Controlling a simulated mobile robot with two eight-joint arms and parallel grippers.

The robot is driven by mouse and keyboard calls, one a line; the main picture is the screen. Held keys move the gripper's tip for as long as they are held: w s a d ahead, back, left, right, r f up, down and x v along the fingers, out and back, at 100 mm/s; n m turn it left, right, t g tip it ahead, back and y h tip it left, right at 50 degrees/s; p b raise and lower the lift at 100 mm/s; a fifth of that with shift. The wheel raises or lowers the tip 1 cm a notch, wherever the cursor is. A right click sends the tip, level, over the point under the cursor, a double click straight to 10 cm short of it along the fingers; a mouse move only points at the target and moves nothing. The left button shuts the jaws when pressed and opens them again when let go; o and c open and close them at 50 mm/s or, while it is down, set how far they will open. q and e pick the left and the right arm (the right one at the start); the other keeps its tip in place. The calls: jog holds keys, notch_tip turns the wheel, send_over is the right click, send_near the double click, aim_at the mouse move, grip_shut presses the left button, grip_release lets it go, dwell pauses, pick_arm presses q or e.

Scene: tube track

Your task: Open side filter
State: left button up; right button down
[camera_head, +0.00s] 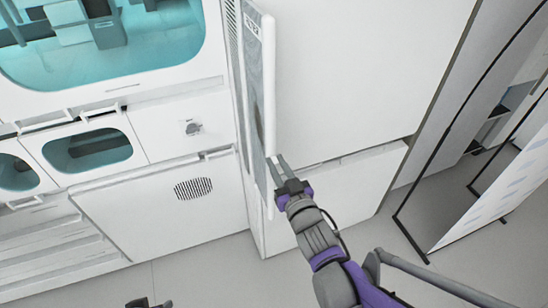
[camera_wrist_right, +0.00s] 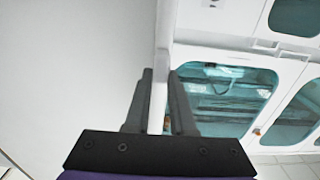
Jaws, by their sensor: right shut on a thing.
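The side filter (camera_head: 268,85) is a tall, narrow panel with a white frame and a grey face, in the upper middle of the head view. It stands out from the white cabinet side at an angle. My right gripper (camera_head: 278,165) is at the lower part of its white front edge. In the right wrist view, the fingers of my right gripper (camera_wrist_right: 160,78) lie on either side of the white edge (camera_wrist_right: 161,40) and are shut on it. A dark tip of my left gripper (camera_head: 149,303) shows at the bottom of the head view; its jaws are unclear.
A white machine with teal windows (camera_head: 88,150) and a round vent (camera_head: 193,188) stands at left. A large white cabinet (camera_head: 365,70) is right of the filter. Dark-framed panels (camera_head: 490,215) stand at far right. Grey floor (camera_head: 205,275) is clear below.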

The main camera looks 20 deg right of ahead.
jog(key=c, duration=0.8)
grip_release()
jog(key=shift+o, duration=0.2)
jog(key=s+p, duration=0.1)
jog(key=s, duration=0.9)
jog(key=shift+s+d, duration=0.2)
jog(key=shift+s, duration=0.15)
jog(key=s+d+f+m+g+h, duration=0.2)
jog(key=d+f+g+h, duration=0.1)
jog(key=f+g, duration=0.45)
jog(key=s+a+f+n+g+y, duration=0.1)
jog(key=s+a+f+g+y, duration=0.1)
jog(key=s+f+g, duration=0.3)
jog(key=shift+s+a+n, duration=0.3)
jog(key=shift+s+a, duration=0.4)
jog(key=shift+s, duration=0.25)
